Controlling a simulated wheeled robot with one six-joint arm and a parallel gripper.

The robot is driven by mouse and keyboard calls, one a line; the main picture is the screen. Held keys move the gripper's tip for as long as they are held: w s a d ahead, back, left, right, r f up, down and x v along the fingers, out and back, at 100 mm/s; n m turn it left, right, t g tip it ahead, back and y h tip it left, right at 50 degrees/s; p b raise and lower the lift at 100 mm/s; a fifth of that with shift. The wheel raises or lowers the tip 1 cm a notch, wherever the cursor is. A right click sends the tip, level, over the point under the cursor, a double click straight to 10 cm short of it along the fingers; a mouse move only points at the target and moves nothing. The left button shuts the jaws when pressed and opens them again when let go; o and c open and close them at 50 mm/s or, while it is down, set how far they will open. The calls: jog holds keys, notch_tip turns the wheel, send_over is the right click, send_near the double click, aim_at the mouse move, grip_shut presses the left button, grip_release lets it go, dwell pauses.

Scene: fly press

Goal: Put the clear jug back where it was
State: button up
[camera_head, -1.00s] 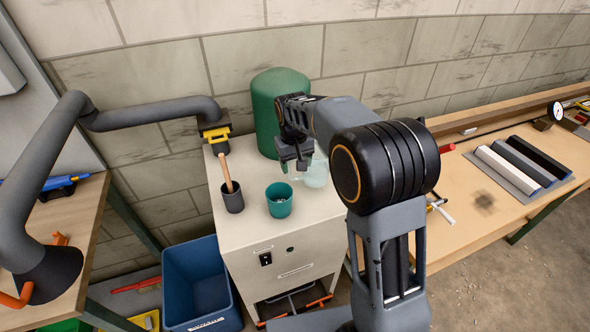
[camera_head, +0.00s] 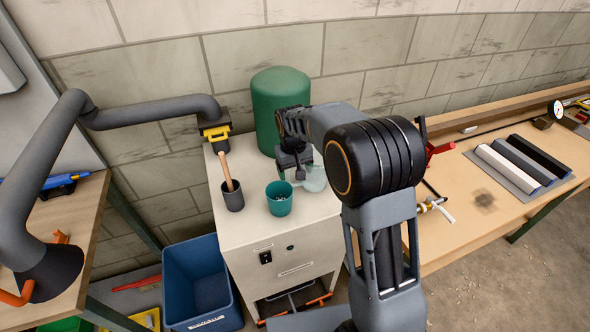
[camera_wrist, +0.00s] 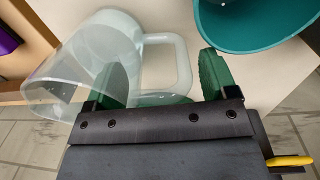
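The clear jug (camera_head: 316,180) stands on the pale cabinet top, partly hidden behind my gripper and arm. In the wrist view the jug (camera_wrist: 95,55) fills the left side, its loop handle (camera_wrist: 183,65) pointing toward the right finger. My gripper (camera_head: 298,174) is low over the cabinet top, beside the jug. In the wrist view its green fingers (camera_wrist: 165,78) are spread apart, with the handle between them and a visible gap to the right finger. The left finger overlaps the jug's outline; whether it touches the jug I cannot tell.
A teal cup (camera_head: 279,200) with small items inside stands close to my gripper; it also shows in the wrist view (camera_wrist: 245,25). A dark pot (camera_head: 233,200) with a wooden handle stands left of it. A green cylinder (camera_head: 280,105) stands behind. The cabinet's front top (camera_head: 270,228) is clear.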

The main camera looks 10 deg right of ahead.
jog(key=shift+o, duration=0.7)
jog(key=shift+r, duration=0.1)
jog(key=r, duration=1.1)
jog(key=shift+s+a+r, duration=0.1)
jog(key=shift+a+r, duration=0.15)
jog(key=shift+r, duration=0.1)
jog(key=s+d+f+m+t, duration=0.1)
jog(key=s+d+t, duration=0.1)
jog(key=s, duration=0.9)
jog(key=s+d+f+m+t, duration=0.1)
jog(key=s+d, duration=0.4)
jog(key=s, duration=0.6)
jog(key=shift+s+f+t+y, duration=0.15)
jog(key=shift+f+t+y, duration=0.2)
jog(key=shift+f, duration=0.4)
